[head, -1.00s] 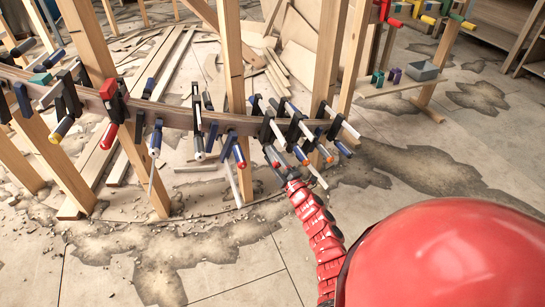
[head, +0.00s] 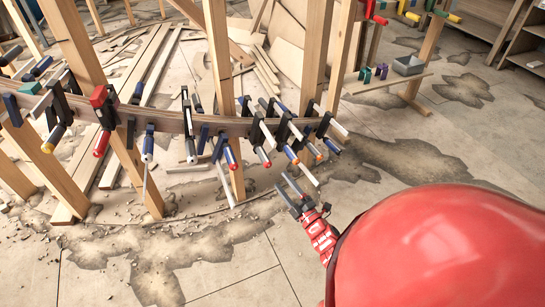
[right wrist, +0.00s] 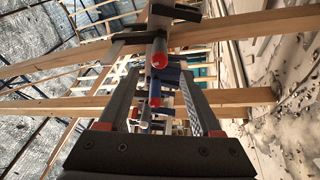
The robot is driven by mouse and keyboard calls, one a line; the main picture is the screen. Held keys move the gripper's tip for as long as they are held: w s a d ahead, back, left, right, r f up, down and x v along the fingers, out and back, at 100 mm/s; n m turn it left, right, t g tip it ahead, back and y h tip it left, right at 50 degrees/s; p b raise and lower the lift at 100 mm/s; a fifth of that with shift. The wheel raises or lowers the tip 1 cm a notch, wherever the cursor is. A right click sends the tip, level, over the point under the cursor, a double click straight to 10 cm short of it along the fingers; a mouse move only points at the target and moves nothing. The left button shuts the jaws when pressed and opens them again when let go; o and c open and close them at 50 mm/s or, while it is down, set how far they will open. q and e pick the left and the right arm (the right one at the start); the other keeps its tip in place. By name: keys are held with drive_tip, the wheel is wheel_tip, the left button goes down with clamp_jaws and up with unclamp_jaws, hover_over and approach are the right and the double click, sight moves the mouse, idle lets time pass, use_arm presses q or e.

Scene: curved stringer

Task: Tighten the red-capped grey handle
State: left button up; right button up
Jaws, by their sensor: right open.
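A grey handle with a red cap (head: 264,157) hangs from a black clamp near the right end of the curved wooden stringer (head: 165,118). In the right wrist view the red-capped grey handle (right wrist: 159,55) points at the camera, ahead of and roughly between my fingertips. My right gripper (head: 283,183) is open and empty, below and to the right of the handle, apart from it. Its two dark fingers also show in the right wrist view (right wrist: 160,85). My left gripper is not in view.
Wooden posts (head: 316,60) stand behind the stringer. The floor in front is open with scattered debris.

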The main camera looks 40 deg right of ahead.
drive_tip(key=v, duration=0.5)
drive_tip(key=shift+p, duration=0.3)
drive_tip(key=shift+w, duration=0.1)
